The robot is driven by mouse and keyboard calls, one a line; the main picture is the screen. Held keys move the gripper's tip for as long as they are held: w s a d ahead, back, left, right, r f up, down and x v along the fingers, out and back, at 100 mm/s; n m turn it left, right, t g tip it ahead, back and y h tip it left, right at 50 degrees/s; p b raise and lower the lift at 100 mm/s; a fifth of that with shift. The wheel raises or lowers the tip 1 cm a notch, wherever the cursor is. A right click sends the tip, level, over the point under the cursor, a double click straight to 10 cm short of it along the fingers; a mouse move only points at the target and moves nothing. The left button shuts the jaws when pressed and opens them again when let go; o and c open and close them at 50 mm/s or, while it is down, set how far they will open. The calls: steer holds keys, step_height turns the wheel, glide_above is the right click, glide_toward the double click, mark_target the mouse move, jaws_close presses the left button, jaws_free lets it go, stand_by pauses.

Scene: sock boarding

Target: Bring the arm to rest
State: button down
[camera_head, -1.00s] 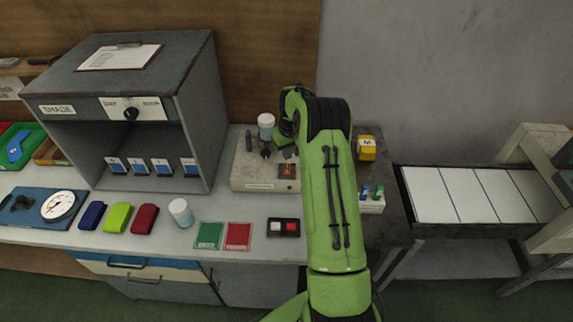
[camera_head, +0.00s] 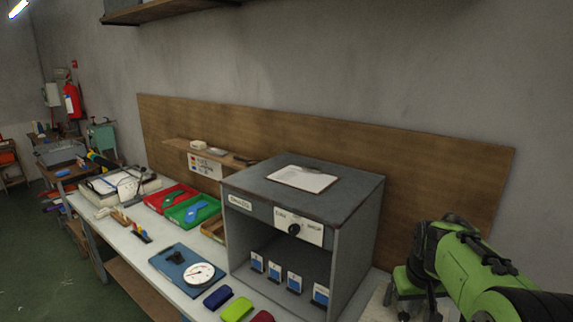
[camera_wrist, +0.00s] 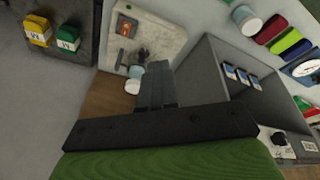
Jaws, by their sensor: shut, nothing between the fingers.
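My green arm (camera_head: 485,265) enters the head view from the lower right, and its wrist bends down beside the grey shade cabinet. My gripper (camera_wrist: 157,82) shows in the wrist view with its dark fingers together and nothing between them. It hangs above the bench, apart from the cabinet (camera_wrist: 215,75) in that view. In the head view the fingertips are at the bottom edge and hard to make out.
The shade cabinet (camera_head: 345,215) stands close left of my arm. The wrist view shows a pale device (camera_wrist: 150,35), a white jar (camera_wrist: 132,87) by the fingers, and yellow (camera_wrist: 38,30) and green (camera_wrist: 67,38) boxes. Red (camera_head: 172,197) and green trays (camera_head: 193,210) lie farther left.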

steer(key=s+a+r+t, duration=0.1)
steer(key=s+a+r, duration=0.25)
steer(key=s, duration=0.25)
steer(key=s+a+r, duration=0.3)
steer(key=s+a, duration=0.1)
steer(key=s, duration=0.2)
steer(key=s+a+f+t+y, duration=0.1)
steer(key=s+a, duration=0.3)
steer(key=s, duration=0.8)
steer(key=shift+s+f+t, duration=0.3)
steer(key=shift+s+f, duration=0.1)
steer(key=shift+f, duration=0.25)
steer(key=c, duration=1.8)
jaws_free()
steer(key=shift+c, duration=0.2)
